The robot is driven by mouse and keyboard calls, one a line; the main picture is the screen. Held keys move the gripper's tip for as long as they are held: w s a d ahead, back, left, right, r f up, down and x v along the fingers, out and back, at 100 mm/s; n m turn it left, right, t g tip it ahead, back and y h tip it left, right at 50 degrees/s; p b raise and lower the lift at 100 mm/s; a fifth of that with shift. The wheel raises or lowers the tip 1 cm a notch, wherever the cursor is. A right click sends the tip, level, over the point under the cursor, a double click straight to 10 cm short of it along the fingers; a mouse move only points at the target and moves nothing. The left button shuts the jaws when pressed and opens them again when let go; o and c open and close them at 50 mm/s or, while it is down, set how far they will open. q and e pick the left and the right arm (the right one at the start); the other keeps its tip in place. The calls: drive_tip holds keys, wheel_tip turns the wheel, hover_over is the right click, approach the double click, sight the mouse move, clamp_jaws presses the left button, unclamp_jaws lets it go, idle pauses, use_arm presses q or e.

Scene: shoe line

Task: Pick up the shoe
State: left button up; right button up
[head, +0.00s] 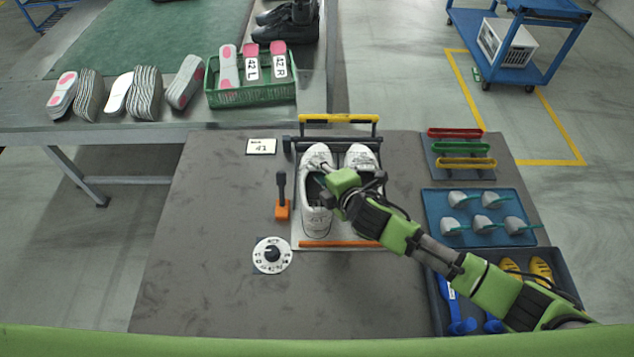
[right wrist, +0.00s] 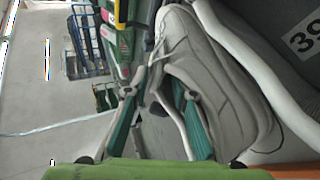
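Two white shoes stand side by side on a white board, toes toward the back: the left shoe (head: 317,222) and the right shoe (head: 361,157). My right gripper (head: 326,187) is over the opening of the left shoe and hides part of it; my arm covers much of the right shoe. In the right wrist view, a white shoe (right wrist: 235,105) fills the middle and right. My teal right fingers (right wrist: 160,100) are spread apart at its opening, the right one overlapping the shoe. Contact with the collar cannot be told. My left gripper is not in view.
A yellow-handled frame (head: 339,118) stands behind the shoes. An orange-based lever (head: 282,209) and a round dial (head: 272,255) are to the left. A blue tray (head: 434,232) of grey-white pieces and a dark tray with yellow pieces lie right. The table's left front is clear.

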drive_tip(key=shift+x, duration=1)
clamp_jaws()
drive_tip(key=shift+r, duration=0.1)
